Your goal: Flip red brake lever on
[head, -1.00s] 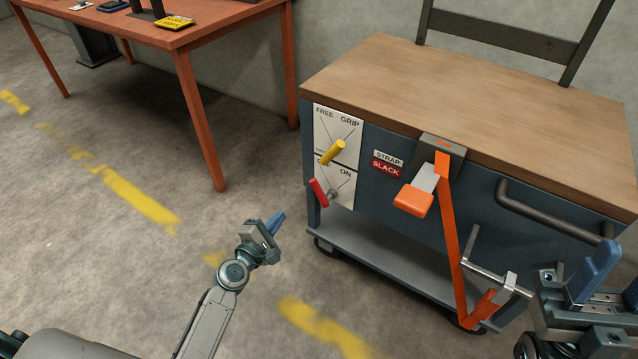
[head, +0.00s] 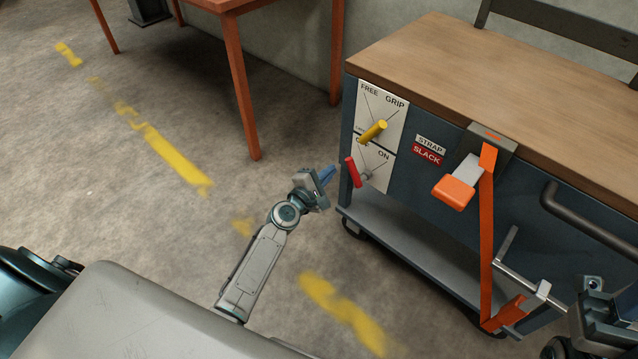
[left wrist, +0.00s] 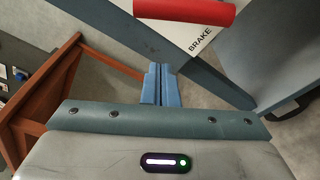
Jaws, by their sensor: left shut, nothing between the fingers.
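The red brake lever (head: 352,172) is on the lower white plate at the cart's left front corner. Its red grip points up and left from a grey pivot, away from the "ON" label at the plate's upper right. In the left wrist view the red grip (left wrist: 185,10) crosses the top, near the word "BRAKE". My left gripper (head: 329,173) is shut and empty, just left of the lever, with a small gap apparent. Its blue fingers (left wrist: 160,78) are together in the wrist view.
A yellow lever (head: 373,131) sits just above on the "FREE/GRIP" plate (head: 395,108). An orange strap (head: 487,240) with an orange-tipped handle (head: 455,192) hangs on the cart front. An orange table (head: 240,85) stands behind left. The floor around my left arm is clear.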

